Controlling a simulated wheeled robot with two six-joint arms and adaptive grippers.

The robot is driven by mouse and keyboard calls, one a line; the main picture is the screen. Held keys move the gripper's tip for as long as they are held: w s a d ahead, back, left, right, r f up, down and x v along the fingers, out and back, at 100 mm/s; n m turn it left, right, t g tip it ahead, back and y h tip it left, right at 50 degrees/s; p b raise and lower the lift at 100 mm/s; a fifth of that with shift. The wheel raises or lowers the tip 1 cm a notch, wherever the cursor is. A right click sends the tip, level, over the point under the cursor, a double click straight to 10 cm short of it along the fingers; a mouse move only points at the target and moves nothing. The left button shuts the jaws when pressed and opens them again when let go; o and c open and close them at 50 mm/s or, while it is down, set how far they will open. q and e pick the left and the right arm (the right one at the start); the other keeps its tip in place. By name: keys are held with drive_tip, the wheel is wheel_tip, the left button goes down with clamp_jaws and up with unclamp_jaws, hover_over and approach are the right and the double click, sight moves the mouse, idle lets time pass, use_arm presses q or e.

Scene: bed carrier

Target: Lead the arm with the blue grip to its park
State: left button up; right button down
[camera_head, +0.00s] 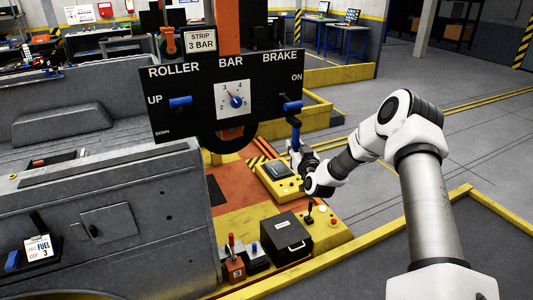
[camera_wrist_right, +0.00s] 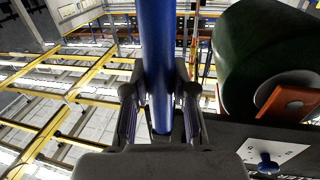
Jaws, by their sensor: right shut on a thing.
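The blue grip (camera_head: 295,138) stands nearly upright just below the right end of the black panel, with a dark piece at its top. My right gripper (camera_head: 299,154) is at its lower part. In the right wrist view the grip (camera_wrist_right: 158,60) is a long blue bar running between the two fingers of my right gripper (camera_wrist_right: 159,100), which is shut on it. What arm the grip belongs to is mostly hidden. I cannot make out a marked park. My left gripper is not in view.
The black panel (camera_head: 208,82) carries a blue roller lever (camera_head: 180,102), a bar dial (camera_head: 235,101) and a blue brake lever (camera_head: 292,106). A yellow console (camera_head: 280,181) and a dark box (camera_head: 286,238) stand below. A green roller (camera_wrist_right: 268,55) is close in the wrist view.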

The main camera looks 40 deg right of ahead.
drive_tip(key=s+d, duration=0.2)
drive_tip(key=d, duration=0.7)
drive_tip(key=shift+s+d, duration=0.15)
drive_tip(key=shift+d, duration=0.25)
drive_tip(key=shift+r, duration=0.1)
drive_tip(key=c, duration=1.2)
unclamp_jaws()
drive_tip(key=shift+o, duration=1.4)
drive_tip(key=shift+d, duration=0.25)
